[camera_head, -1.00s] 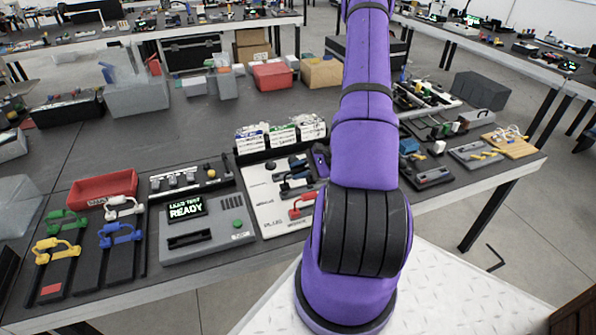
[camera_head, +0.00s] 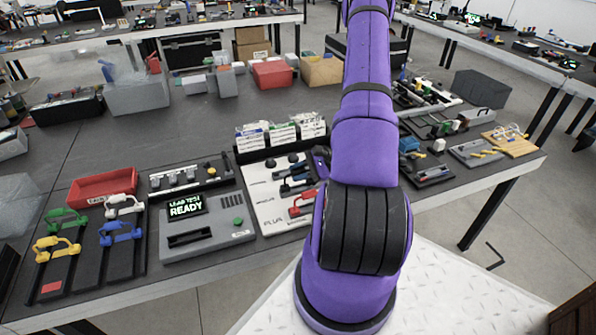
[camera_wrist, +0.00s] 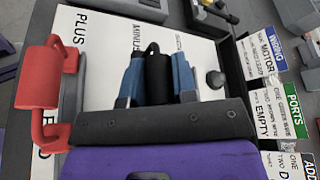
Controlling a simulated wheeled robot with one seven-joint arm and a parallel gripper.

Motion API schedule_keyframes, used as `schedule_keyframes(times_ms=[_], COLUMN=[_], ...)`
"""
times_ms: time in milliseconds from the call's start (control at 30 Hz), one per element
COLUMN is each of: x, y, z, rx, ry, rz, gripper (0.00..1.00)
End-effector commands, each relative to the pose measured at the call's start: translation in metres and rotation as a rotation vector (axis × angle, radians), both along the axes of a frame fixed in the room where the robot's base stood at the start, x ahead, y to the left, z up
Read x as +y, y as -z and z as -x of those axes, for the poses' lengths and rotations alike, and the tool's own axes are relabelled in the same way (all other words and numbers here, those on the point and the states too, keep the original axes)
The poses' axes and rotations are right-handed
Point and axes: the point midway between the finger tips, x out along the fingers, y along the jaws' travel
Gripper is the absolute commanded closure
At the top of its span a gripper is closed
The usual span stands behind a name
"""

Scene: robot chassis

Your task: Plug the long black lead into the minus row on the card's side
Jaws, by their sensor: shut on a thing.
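In the wrist view, my gripper (camera_wrist: 156,88) has blue fingers shut on the black lead (camera_wrist: 157,75), which stands between them over the white board (camera_wrist: 104,60). Its lower end is hidden, so I cannot tell whether it touches the board. A red lead (camera_wrist: 42,75) stands at the PLUS side, left of my gripper. In the head view, the board (camera_head: 262,205) lies left of my arm, which hides part of the gripper and lead.
Printed cards (camera_wrist: 280,105) stand along the board's right edge in the wrist view. A dark round knob (camera_wrist: 215,79) rises between my fingers and the cards. In the head view, a grey tester (camera_head: 207,236) reading READY and a red bin (camera_head: 102,187) are to the left.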

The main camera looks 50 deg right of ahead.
Motion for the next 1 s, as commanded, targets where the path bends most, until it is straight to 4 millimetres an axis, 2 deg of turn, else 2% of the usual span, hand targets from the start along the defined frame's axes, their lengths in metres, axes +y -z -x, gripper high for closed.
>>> schedule_keyframes(times_ms=[600, 633, 733, 1000], x=[0.000, 0.000, 0.000, 0.000], y=[0.014, 0.014, 0.013, 0.013], z=[0.000, 0.000, 0.000, 0.000], rx=[0.002, 0.001, 0.001, 0.000], ry=[0.001, 0.001, 0.001, 0.001], rz=[-0.001, 0.000, 0.000, 0.001], gripper=[0.98, 0.70, 0.46, 0.44])
